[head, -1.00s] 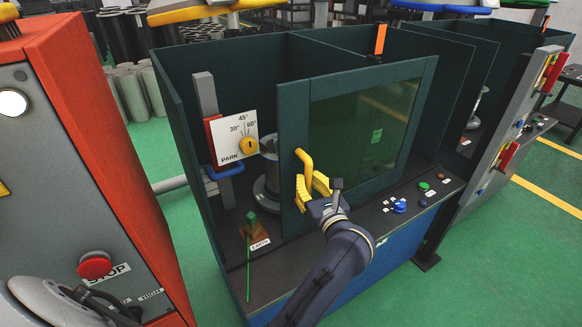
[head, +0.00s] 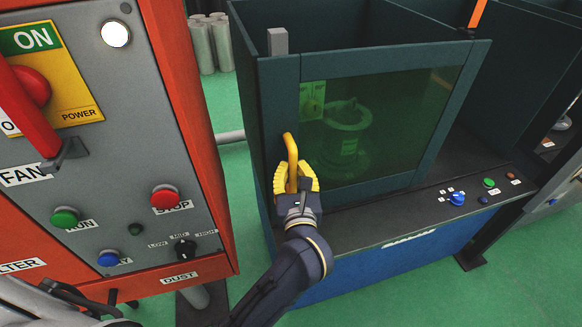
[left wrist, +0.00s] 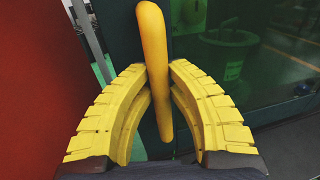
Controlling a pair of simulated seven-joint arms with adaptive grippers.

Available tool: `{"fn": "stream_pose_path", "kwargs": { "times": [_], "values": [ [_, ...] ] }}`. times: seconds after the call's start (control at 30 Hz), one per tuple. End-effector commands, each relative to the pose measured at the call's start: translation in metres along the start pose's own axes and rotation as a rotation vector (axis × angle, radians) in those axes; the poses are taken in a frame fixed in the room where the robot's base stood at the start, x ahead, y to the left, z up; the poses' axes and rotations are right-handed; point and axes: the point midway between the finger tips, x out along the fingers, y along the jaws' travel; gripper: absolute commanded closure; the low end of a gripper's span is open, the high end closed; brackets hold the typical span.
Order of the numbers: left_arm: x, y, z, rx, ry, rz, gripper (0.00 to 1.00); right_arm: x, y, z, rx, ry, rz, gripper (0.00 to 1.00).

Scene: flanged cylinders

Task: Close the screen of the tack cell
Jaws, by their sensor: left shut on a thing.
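The tack cell's screen (head: 435,143) is a dark teal frame with a tinted green window. In the head view it spans the cell's front, its left edge at the cell's left side wall (head: 242,95). A flanged cylinder (head: 347,140) shows dimly through the window. The screen's yellow bar handle (head: 290,148) is upright near the screen's left edge. My left gripper (head: 295,180) is shut on the handle. In the left wrist view the yellow fingers (left wrist: 157,80) curve in on both sides of the handle (left wrist: 153,40). My right gripper is out of view.
A red and grey dust filter cabinet (head: 190,120) with buttons stands close on the left. The cell's front ledge carries a blue knob (head: 457,198) and a green button (head: 489,183) at right. An orange marker (head: 477,12) stands above the screen's upper right.

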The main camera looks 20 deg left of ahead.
Motion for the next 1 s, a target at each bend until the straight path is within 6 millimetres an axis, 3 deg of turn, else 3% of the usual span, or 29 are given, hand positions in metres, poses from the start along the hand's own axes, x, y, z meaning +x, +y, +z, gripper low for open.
{"fn": "stream_pose_path", "kwargs": {
  "times": [0.03,0.07,0.27,0.67,1.0],
  "values": [
    [0.0,0.0,0.0,0.0,0.0,0.0,1.0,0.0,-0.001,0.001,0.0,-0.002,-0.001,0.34],
    [0.0,0.0,0.0,0.0,0.0,0.0,0.82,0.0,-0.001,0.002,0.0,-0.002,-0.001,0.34],
    [0.0,0.0,0.0,0.0,0.0,0.0,0.59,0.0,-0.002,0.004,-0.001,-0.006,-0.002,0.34],
    [-0.008,-0.001,-0.001,-0.001,0.002,0.001,0.59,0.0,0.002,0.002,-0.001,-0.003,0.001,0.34],
    [-0.064,-0.001,-0.001,-0.002,0.004,-0.001,0.59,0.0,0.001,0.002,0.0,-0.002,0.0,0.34]
  ]
}}
